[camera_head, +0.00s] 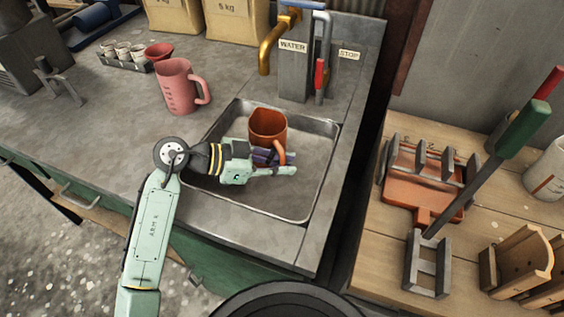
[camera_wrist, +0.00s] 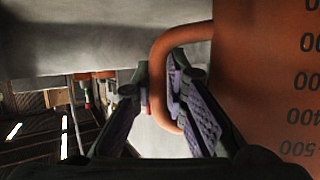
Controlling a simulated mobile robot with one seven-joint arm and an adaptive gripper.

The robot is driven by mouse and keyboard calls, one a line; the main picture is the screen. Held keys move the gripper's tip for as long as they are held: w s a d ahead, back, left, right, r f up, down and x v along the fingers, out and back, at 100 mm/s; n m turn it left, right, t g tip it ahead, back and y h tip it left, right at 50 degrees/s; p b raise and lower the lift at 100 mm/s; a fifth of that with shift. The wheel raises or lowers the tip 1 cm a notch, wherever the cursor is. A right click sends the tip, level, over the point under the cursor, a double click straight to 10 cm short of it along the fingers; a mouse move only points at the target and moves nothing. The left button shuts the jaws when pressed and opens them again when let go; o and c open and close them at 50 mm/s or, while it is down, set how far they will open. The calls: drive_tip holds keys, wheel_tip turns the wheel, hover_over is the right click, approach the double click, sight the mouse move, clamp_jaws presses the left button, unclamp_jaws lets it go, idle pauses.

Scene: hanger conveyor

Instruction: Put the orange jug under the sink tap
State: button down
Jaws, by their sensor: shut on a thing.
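The orange jug (camera_head: 267,126) is upright in or just above the metal sink basin (camera_head: 312,188), toward its back. Its lower part is partly hidden by my gripper, so I cannot tell whether it touches the basin floor. My gripper (camera_head: 284,158) is shut on the jug's handle, which also shows between the fingers in the wrist view (camera_wrist: 160,75). The jug's marked wall (camera_wrist: 270,75) fills the right of that view. The brass tap (camera_head: 268,48) is behind the jug, with its spout above the basin's back edge.
A pink jug (camera_head: 178,86) stands on the counter left of the sink. Red and blue levers stand behind the basin, by the WATER (camera_head: 293,47) and STOP (camera_head: 349,55) labels. A wooden table (camera_head: 375,255) with an orange rack and tools is at the right.

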drive_tip(key=c, duration=1.6)
unclamp_jaws()
drive_tip(key=shift+a+r, duration=0.1)
drive_tip(key=shift+a, duration=0.05)
drive_tip(key=v, duration=1.1)
drive_tip(key=shift+s+a+r, duration=0.1)
drive_tip(key=shift+a+r, duration=0.05)
drive_tip(key=shift+a, duration=0.2)
